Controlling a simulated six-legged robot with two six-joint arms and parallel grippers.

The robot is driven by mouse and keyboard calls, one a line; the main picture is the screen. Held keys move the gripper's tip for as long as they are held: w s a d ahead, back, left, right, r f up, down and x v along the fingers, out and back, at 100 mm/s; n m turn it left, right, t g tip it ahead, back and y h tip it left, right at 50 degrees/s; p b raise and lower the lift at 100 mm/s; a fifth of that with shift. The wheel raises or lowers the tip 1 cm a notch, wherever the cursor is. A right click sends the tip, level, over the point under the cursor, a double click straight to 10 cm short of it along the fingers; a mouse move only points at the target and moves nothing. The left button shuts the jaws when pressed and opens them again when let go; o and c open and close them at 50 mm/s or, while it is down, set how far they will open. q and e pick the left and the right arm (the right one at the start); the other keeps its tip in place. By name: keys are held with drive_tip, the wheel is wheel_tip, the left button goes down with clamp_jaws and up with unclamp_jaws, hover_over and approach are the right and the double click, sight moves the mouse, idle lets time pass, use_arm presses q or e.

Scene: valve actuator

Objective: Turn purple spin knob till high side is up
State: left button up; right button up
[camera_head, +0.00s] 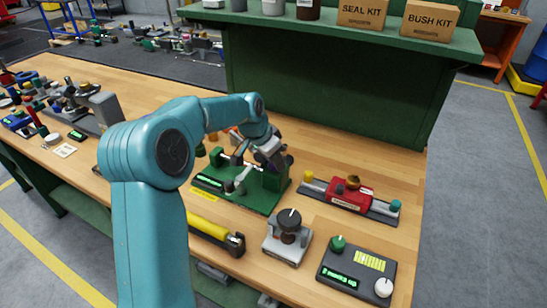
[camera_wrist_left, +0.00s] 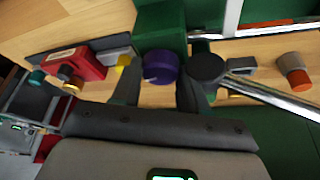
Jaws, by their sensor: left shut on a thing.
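The purple spin knob (camera_wrist_left: 163,70) shows in the left wrist view against a green block (camera_wrist_left: 160,32). A small pale mark is on its face; I cannot tell which side of it is high. My left gripper (camera_wrist_left: 161,80) has one dark finger on each side of the knob and is shut on it. My right gripper is not in view.
A red device (camera_head: 349,194) stands right of the actuator. A grey knob unit (camera_head: 288,236), a dark panel (camera_head: 357,268) and a yellow cylinder (camera_head: 208,228) are nearer. A green shelf wall (camera_head: 330,75) rises behind. A silver rod (camera_wrist_left: 270,93) runs right of the knob.

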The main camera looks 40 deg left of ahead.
use_arm(q)
drive_tip(key=shift+a+m, duration=0.1)
drive_tip(key=shift+m, duration=0.4)
drive_tip(key=o, duration=0.9)
drive_tip(key=shift+o, duration=0.8)
drive_tip(key=shift+r, duration=0.15)
